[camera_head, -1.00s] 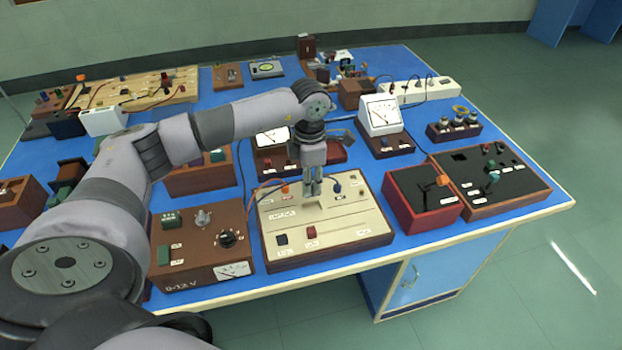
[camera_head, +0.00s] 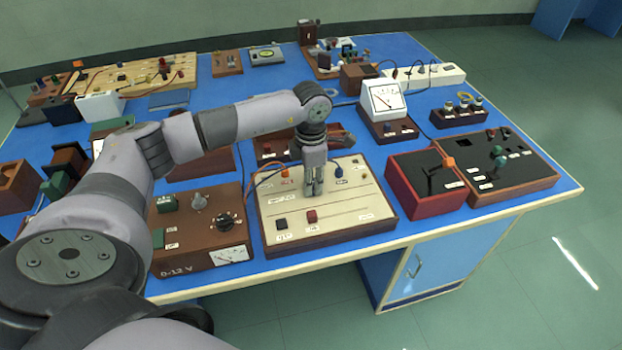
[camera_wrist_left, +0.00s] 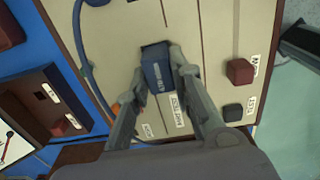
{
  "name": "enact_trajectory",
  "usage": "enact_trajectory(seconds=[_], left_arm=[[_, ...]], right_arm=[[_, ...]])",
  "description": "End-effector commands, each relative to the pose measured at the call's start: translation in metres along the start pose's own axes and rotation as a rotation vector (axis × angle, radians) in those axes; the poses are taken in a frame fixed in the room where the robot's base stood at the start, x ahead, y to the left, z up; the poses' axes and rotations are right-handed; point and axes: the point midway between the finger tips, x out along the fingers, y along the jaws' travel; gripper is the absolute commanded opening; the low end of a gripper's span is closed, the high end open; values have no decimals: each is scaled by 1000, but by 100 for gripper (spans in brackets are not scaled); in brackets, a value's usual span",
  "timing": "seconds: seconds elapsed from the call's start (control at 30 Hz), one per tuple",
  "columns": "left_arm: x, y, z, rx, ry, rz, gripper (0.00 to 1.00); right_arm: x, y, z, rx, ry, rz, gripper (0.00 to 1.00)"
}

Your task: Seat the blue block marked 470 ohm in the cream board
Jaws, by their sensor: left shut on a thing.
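The cream board (camera_head: 353,213) is set in a brown wooden base on the blue table. My left gripper (camera_head: 314,187) points down over its middle. In the left wrist view, the gripper (camera_wrist_left: 161,66) is shut on the blue block (camera_wrist_left: 157,78), with one finger on each side. The block has pale marking on its side, too small to read surely. It is hidden by the fingers in the head view. It is low over or against the cream board (camera_wrist_left: 205,40); I cannot tell whether it touches or is seated. My right gripper is not in view.
Near the block, the board carries a red button (camera_head: 311,216), a black button (camera_head: 281,223), an orange plug (camera_head: 285,173) and a blue plug (camera_head: 339,171) with leads. A brown control box (camera_head: 200,226) stands left; a red switch box (camera_head: 428,182) stands right.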

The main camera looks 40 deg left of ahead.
Motion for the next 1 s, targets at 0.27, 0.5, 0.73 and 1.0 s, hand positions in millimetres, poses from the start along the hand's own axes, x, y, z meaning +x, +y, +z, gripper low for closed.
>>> enact_trajectory(seconds=[0.27, 0.5, 0.73, 1.0], left_arm=[[5, 0, 0, 0, 0, 0, 0], [4, 0, 0, 0, -1, 0, 27], [4, 0, 0, 0, -1, 0, 42], [4, 0, 0, 0, 0, 0, 44]], right_arm=[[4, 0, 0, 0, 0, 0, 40], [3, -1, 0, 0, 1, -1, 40], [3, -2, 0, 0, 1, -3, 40], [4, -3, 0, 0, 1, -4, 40]])
